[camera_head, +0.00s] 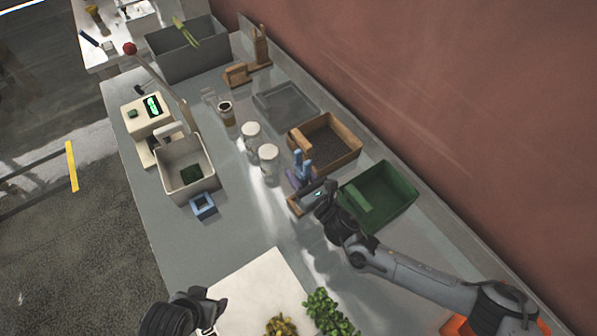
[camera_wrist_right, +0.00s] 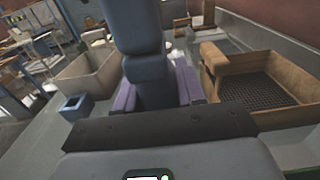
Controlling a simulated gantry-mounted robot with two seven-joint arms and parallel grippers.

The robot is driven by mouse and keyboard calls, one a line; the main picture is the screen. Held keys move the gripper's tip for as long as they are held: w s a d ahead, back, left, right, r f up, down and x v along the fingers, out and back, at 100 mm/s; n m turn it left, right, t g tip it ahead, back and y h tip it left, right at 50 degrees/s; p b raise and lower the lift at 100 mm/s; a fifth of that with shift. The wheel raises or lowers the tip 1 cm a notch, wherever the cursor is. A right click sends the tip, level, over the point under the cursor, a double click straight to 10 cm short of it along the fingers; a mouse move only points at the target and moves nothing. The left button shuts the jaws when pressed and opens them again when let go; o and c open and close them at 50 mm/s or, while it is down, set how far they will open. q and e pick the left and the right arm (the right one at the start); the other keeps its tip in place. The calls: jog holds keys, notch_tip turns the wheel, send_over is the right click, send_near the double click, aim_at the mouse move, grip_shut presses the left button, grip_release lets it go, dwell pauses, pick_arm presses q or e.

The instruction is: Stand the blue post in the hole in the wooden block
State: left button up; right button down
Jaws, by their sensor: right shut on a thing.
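The blue post (camera_head: 304,170) stands roughly upright between the fingers of my right gripper (camera_head: 301,182), which is shut on it. In the right wrist view the post (camera_wrist_right: 146,65) rises between two purple finger pads. A tan wooden piece (camera_head: 294,206), probably the wooden block, shows just below and left of the right gripper in the head view, mostly hidden by it. I cannot see its hole or whether the post's lower end touches it. My left gripper (camera_head: 208,305) is low at the left over the bench, away from the post; its jaws are unclear.
A wooden crate (camera_head: 355,152) of dark grains and a green bin (camera_head: 405,208) stand close to the right gripper. Two jars (camera_head: 269,160) stand left of it. Farther left are a pale bin (camera_head: 207,183) and a blue square ring (camera_head: 203,206). Plants stand at the front.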

pick_arm(q)
jog(key=shift+d+f+b, duration=0.15)
jog(key=shift+f+b, duration=0.7)
jog(key=shift+f, duration=0.1)
jog(key=shift+f+b, duration=0.85)
jog(key=shift+f, duration=0.05)
pick_arm(e)
jog(key=shift+f, duration=2.4)
jog(key=shift+f, duration=0.15)
jog(key=c, duration=0.6)
grip_release()
